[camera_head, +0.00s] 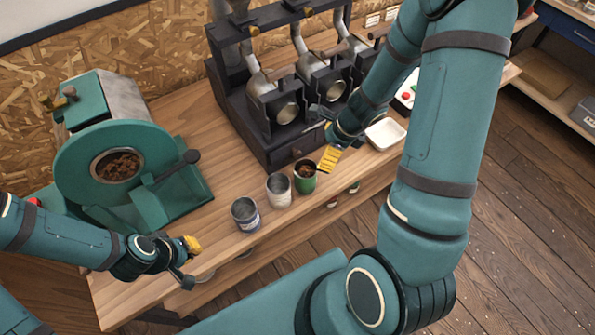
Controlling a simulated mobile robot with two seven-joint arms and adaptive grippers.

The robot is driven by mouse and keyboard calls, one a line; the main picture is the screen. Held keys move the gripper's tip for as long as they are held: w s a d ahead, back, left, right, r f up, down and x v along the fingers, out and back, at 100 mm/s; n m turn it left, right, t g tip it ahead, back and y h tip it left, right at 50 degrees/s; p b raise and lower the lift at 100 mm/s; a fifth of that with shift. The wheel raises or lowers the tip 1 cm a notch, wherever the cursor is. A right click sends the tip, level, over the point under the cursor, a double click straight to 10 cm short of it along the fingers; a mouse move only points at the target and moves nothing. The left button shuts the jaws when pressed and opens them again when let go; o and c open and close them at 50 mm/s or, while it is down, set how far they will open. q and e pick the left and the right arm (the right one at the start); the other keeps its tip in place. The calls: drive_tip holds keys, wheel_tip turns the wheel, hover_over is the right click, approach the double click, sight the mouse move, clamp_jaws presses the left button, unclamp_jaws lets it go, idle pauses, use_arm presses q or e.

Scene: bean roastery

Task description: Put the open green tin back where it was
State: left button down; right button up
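The green tin (305,186) stands upright and open on the wooden bench near its front edge, with brown contents showing inside. It is the rightmost of a row of three tins. My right gripper (325,137) is just behind and to the right of it, with its fingers spread; its yellow finger pad is close to the tin's rim, and I cannot tell whether they touch. My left gripper (191,263) is open and empty at the bench's front edge, left of the tins and well apart from the green tin.
A white tin (279,193) and a blue-and-white tin (246,216) stand left of the green tin. A dark sample roaster (280,157) stands behind them. A green drum machine (75,170) stands at left. A white tray (385,135) lies right of my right gripper.

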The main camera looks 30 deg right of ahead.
drive_tip(key=s+a+f+n, duration=0.2)
drive_tip(key=a+f+n, duration=0.2)
drive_tip(key=a+n, duration=0.6)
drive_tip(key=s+a+f+n, duration=0.3)
drive_tip(key=a+n, duration=0.7)
drive_tip(key=n, duration=0.4)
drive_tip(key=shift+a+f+g+y, duration=0.3)
drive_tip(key=shift+a+f, duration=0.1)
drive_tip(key=shift+f, duration=0.25)
drive_tip(key=shift+s, duration=0.15)
